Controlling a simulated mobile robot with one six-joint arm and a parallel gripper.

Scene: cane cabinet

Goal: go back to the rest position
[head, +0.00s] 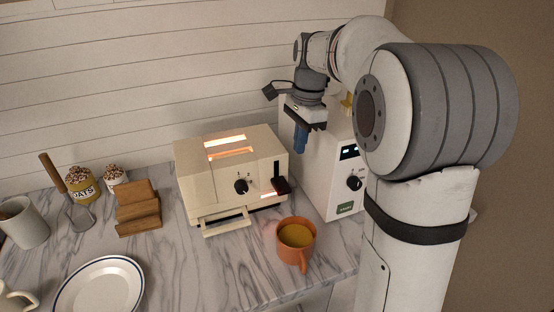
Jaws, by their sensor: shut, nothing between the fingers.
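My gripper (300,140) points down in the head view, above the gap between the toaster and the white appliance. Its blue fingers are together and hold nothing. The arm reaches in from the right and covers part of the white appliance. The cream toaster (218,178) stands left of the gripper, its two slots glowing orange. The toaster's dark lever (281,185) is low on its right side.
An orange mug (283,247) with yellowish contents stands in front of the toaster. The white appliance (315,180) stands right of it.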

